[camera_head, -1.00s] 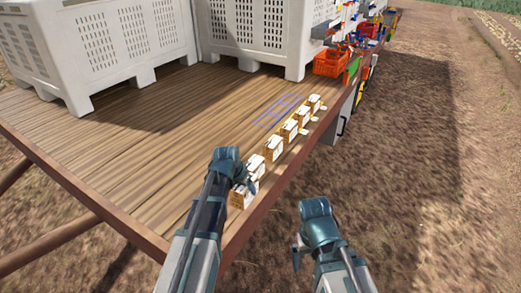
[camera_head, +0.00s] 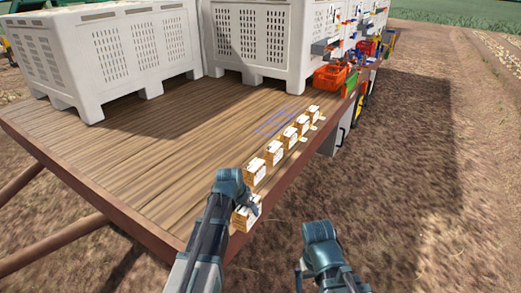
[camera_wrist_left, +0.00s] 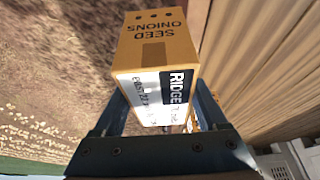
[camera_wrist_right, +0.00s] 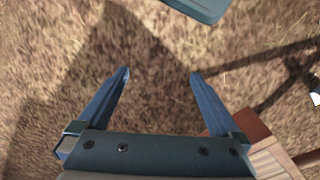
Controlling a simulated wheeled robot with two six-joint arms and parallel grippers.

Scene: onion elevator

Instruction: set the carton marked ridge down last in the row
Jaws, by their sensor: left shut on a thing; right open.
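The carton marked RIDGE (camera_wrist_left: 157,48) is a tan box with "SEED ONIONS" on one side and a white and black label. My left gripper (camera_head: 250,203) is shut on it, with a finger on either side in the left wrist view. In the head view the held carton (camera_head: 244,219) is at the near end of the row, by the deck's edge. I cannot tell whether it touches the deck. Several cartons stand in a line beyond it; the nearest (camera_head: 256,173) is a gap away. My right gripper (camera_wrist_right: 160,74) is open and empty over bare ground.
The wooden deck (camera_head: 130,165) is clear left of the row, with blue lines (camera_head: 275,122) marked beside the far cartons. White slatted bins (camera_head: 105,60) stand at the back. An orange crate (camera_head: 330,77) sits beyond the row. The deck's edge drops to soil on the right.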

